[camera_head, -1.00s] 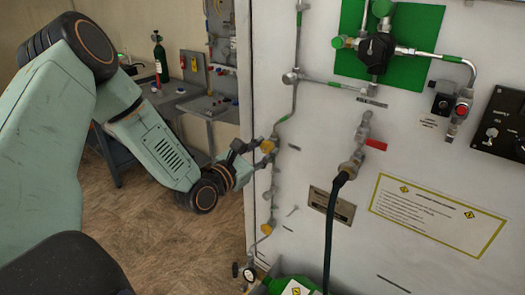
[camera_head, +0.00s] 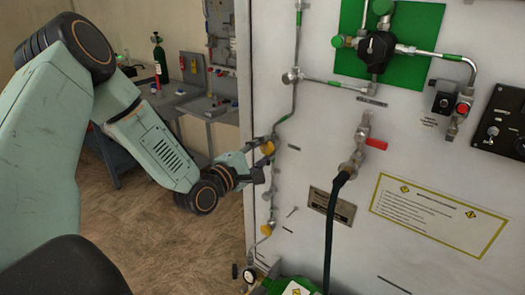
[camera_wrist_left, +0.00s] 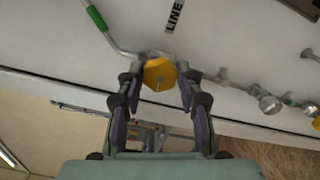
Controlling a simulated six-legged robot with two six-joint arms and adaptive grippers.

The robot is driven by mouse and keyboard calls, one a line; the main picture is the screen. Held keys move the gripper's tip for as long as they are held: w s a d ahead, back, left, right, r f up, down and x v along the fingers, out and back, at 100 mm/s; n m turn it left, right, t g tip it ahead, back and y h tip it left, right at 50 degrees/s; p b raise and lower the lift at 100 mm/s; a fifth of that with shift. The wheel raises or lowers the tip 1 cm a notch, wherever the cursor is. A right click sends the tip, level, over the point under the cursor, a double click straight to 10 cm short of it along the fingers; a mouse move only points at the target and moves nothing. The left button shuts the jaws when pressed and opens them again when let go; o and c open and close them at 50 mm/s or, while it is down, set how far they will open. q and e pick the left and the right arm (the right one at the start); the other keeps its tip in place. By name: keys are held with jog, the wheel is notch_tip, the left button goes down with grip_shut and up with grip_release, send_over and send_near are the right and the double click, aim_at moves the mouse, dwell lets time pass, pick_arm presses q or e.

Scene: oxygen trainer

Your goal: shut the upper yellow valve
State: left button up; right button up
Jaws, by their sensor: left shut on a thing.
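The upper yellow valve (camera_head: 267,147) sits on the pipe near the left edge of the white panel. In the left wrist view its yellow knob (camera_wrist_left: 159,73) lies between the two fingertips. My left gripper (camera_head: 264,158) reaches it from the left and is shut on it; the gripper also shows in the left wrist view (camera_wrist_left: 158,88). A lower yellow valve (camera_head: 266,229) sits further down the same panel edge, apart from the gripper. My right gripper is not in view.
A red-handled valve (camera_head: 375,143) with a dark hose (camera_head: 331,230) is to the right on the panel. A green cylinder (camera_head: 290,286) stands below. A workbench (camera_head: 195,105) is behind at the left. The floor (camera_head: 150,240) left of the panel is clear.

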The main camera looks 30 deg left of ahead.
pick_arm(q)
jog(key=m, duration=0.4)
jog(key=shift+m+p, duration=0.3)
jog(key=shift+p, duration=0.05)
jog(key=m+p, duration=0.1)
jog(key=m, duration=0.3)
jog(key=shift+m, duration=0.3)
jog(key=m+p, duration=0.1)
jog(key=m, duration=0.3)
jog(key=shift+f+m+p, duration=0.1)
jog(key=shift+m+p, duration=0.2)
jog(key=m+p, duration=0.1)
jog(key=m, duration=0.3)
jog(key=shift+f+m+p, duration=0.1)
jog(key=shift+m+p, duration=0.2)
jog(key=shift+p, duration=0.05)
jog(key=shift+m, duration=0.3)
jog(key=shift+f, duration=0.1)
jog(key=o, duration=1.2)
jog(key=shift+c, duration=0.2)
jog(key=shift+a, duration=0.1)
